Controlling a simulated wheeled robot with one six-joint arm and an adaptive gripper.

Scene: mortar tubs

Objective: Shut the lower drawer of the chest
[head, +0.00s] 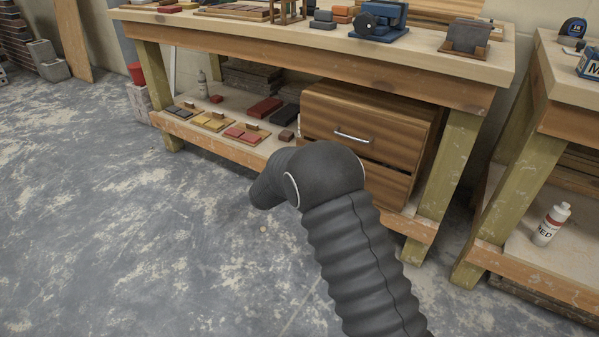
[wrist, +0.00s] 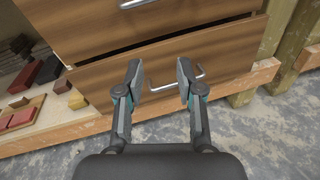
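A wooden chest (head: 420,135) sits on the lower shelf of a workbench. Its upper drawer (head: 325,115) has a silver bar handle (head: 354,136). The lower drawer (head: 390,185) is largely hidden behind my arm in the head view. In the wrist view the lower drawer (wrist: 225,50) shows with its bar handle (wrist: 175,83), and a dark gap runs along its top edge. How far it stands out is hard to tell. My gripper (wrist: 159,67) is open and empty, its fingers pointing at the lower drawer front, one either side of the handle's middle. Contact cannot be told.
The bench's right front leg (head: 443,175) stands just right of the chest. Several coloured tiles (head: 240,135) lie on the shelf to the left. A blue vise (head: 380,20) is on the bench top. A second bench (head: 520,180) stands at right. The floor at left is clear.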

